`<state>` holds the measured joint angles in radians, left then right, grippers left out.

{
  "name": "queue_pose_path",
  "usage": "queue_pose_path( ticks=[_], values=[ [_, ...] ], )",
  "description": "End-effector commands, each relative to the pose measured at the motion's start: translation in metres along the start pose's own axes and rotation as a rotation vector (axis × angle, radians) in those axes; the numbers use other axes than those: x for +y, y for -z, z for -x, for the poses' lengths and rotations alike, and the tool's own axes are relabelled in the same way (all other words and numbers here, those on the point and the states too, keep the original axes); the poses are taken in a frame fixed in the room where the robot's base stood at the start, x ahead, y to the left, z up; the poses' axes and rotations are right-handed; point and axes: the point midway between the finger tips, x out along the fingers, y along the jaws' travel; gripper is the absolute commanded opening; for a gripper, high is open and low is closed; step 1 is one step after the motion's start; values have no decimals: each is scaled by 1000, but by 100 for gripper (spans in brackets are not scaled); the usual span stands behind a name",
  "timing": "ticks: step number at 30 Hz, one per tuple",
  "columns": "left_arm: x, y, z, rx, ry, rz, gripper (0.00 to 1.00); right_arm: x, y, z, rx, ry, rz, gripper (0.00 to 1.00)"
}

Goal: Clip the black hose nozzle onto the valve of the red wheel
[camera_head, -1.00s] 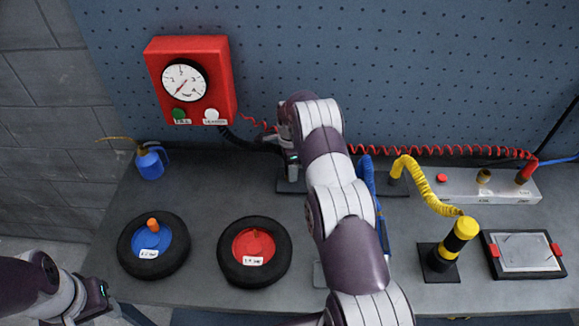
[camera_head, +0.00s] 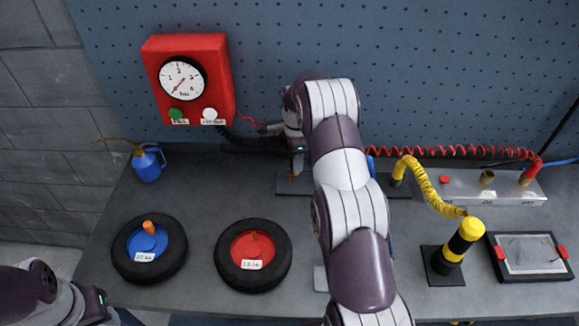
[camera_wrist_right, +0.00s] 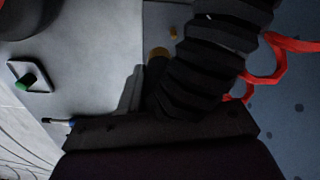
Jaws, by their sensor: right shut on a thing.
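The red wheel (camera_head: 230,248) lies flat at the bench front, a black tyre around its red hub with a small brownish valve (camera_head: 254,237) standing up. My right gripper (camera_head: 296,168) is above the rear of the bench, behind and right of the red wheel, apart from it. It is shut on the black hose nozzle, whose brassy tip (camera_wrist_right: 158,53) shows in the right wrist view beside the ribbed black hose (camera_wrist_right: 205,68). The jaws' grip is mostly hidden. My left gripper (camera_head: 97,302) is at the lower left; its fingers cannot be made out.
A blue wheel (camera_head: 170,268) with an orange-capped valve lies to the left. A red gauge box (camera_head: 215,75) hangs on the pegboard. A blue oil can (camera_head: 147,167) stands back left. A yellow-black post (camera_head: 452,250), coiled hoses and a tray (camera_head: 527,255) are right. Bench behind the wheels is clear.

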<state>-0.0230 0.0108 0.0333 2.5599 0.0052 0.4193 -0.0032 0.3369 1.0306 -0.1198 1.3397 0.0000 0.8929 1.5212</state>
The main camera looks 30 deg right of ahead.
Motion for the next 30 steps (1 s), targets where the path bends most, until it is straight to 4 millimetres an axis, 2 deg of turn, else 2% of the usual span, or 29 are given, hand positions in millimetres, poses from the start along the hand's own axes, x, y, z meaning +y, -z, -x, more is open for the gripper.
queue_pose_path(
  ticks=[1,6,12,17,30],
  values=[
    [0,-1,-9,0,0,0,43,10,7,5,0,4,-4,0],
    [0,-3,-23,0,0,0,43,47,28,30,0,5,-3,0],
    [0,-3,-28,0,0,0,43,72,42,51,0,4,-2,0],
    [0,-2,-18,0,0,0,43,77,45,66,0,2,-1,0],
    [0,2,14,0,0,0,43,77,45,102,0,3,-1,0]
  ],
)
